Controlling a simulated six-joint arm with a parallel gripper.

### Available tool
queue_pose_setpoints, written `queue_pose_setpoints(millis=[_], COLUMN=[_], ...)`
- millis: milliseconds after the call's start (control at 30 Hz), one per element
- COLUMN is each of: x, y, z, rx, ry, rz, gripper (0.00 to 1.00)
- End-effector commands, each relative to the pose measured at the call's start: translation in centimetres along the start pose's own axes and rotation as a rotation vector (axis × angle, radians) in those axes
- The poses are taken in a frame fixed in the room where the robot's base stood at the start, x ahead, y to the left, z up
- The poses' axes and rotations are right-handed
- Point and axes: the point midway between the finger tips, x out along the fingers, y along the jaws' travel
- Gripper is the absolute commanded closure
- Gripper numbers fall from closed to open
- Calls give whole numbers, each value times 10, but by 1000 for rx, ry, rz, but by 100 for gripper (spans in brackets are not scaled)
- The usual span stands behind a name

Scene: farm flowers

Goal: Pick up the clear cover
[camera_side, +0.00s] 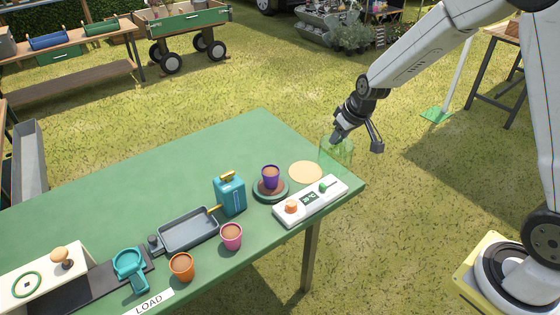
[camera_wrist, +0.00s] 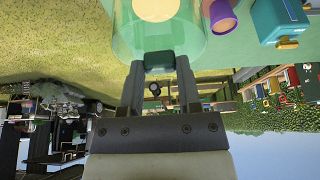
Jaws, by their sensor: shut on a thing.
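The clear cover (camera_side: 337,155) is a see-through, green-tinted cylinder near the table's right corner in the side view. My gripper (camera_side: 357,139) is at its upper part, on the right side. In the wrist view the cover's curved wall (camera_wrist: 124,35) fills the top middle. There my gripper (camera_wrist: 160,64) has its two fingers on either side of a dark teal block at the cover's near end, shut on it. A round tan disc (camera_side: 305,172) lies on the table left of the cover. Whether the cover touches the table is hard to tell.
A white control panel (camera_side: 311,203) lies in front. A teal can (camera_side: 230,194), grey tray (camera_side: 188,231) and pots are farther left. The green table's (camera_side: 150,175) back half is clear.

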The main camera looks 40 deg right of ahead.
Motion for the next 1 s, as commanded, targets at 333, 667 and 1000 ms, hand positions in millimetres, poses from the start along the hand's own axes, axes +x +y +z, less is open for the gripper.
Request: queue_pose_setpoints(millis=[333,667,1000], x=[-11,-11,-9], y=[-1,-1,-3], z=[10,10,8], rx=[-1,-1,-7], ry=[1,1,0], rz=[0,0,-2], gripper=[100,100,100])
